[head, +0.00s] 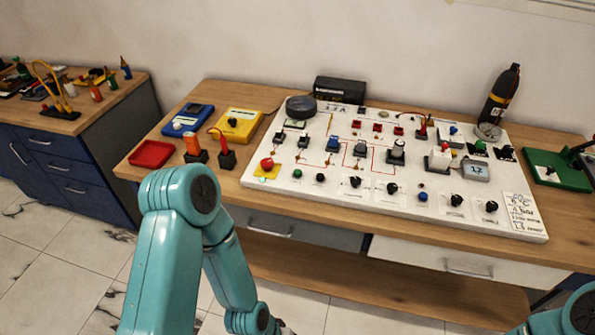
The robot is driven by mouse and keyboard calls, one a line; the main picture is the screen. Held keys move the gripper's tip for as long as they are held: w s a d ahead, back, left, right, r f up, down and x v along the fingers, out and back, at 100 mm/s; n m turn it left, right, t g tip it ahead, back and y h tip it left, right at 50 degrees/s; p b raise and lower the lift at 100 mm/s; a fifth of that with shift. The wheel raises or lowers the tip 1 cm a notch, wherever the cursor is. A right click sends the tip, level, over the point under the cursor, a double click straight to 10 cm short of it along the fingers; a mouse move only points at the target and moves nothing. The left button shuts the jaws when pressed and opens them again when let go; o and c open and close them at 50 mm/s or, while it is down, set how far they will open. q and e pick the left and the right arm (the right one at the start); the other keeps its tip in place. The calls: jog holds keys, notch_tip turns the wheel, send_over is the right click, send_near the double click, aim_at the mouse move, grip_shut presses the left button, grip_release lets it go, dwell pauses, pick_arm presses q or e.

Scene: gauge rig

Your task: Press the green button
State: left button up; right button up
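A small round green button (297,173) sits at the front left of the white gauge board (330,196), right of a red mushroom button (267,164) on a yellow square. A black knob (320,178) is just to its right. Another green part (480,147) shows at the back right of the board. My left arm comes in at the bottom, in front of the bench, and its end runs out of the picture. Only a bit of my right arm shows at the lower right corner. Neither gripper's fingers can be seen.
The board lies on a wooden bench (137,175). A red tray (151,153), a blue meter (188,120) and a yellow meter (237,125) lie to its left. A black bottle (500,98) stands at the back right. A green device (556,170) is at the far right.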

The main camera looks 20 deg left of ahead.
pick_arm(q)
grip_shut()
dwell(1.5)
